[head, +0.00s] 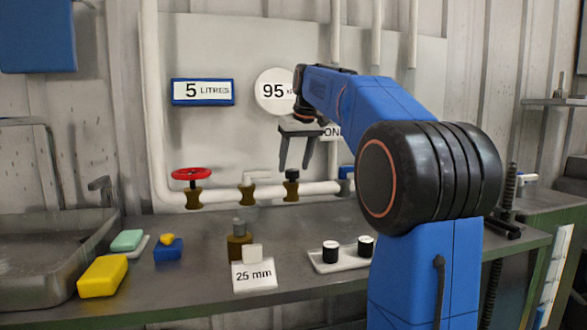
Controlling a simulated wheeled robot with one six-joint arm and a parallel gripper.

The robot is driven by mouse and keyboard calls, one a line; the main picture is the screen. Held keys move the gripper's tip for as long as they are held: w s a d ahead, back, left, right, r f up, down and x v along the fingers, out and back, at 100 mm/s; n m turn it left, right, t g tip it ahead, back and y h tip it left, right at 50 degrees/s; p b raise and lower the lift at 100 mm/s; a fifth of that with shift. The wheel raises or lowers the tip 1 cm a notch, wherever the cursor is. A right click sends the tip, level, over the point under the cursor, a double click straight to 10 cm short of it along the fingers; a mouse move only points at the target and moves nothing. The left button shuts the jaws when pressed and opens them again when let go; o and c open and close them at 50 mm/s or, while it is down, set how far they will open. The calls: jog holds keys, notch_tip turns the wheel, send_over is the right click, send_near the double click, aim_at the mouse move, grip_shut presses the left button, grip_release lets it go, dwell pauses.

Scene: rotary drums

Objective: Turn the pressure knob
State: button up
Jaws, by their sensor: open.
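My gripper (295,162) is open and points down in front of the wall panel, with its two fingers apart. Directly below the fingertips in the picture is a black knob (292,174) on a brass body (291,191), on the white horizontal pipe. It is probably the pressure knob, but no label on it can be read. The fingers look empty; I cannot tell how far they are from the knob in depth. A round white gauge (272,92) reads "95", with its unit partly hidden by my arm.
The pipe (222,194) also carries a red handwheel (192,174) and a pale lever valve (254,177). A "5 LITRES" display (203,92) is on the panel. The bench (190,285) holds a yellow block (102,277), a "25 mm" card (254,275) and a tray (324,267). My arm hides the right.

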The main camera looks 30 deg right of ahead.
jog(key=shift+x, duration=1.05)
jog(key=c, duration=1)
jog(key=shift+a+m+h, duration=0.1)
jog(key=shift+m+h, duration=0.3)
jog(key=shift+m, duration=0.7)
jog(key=o, duration=1)
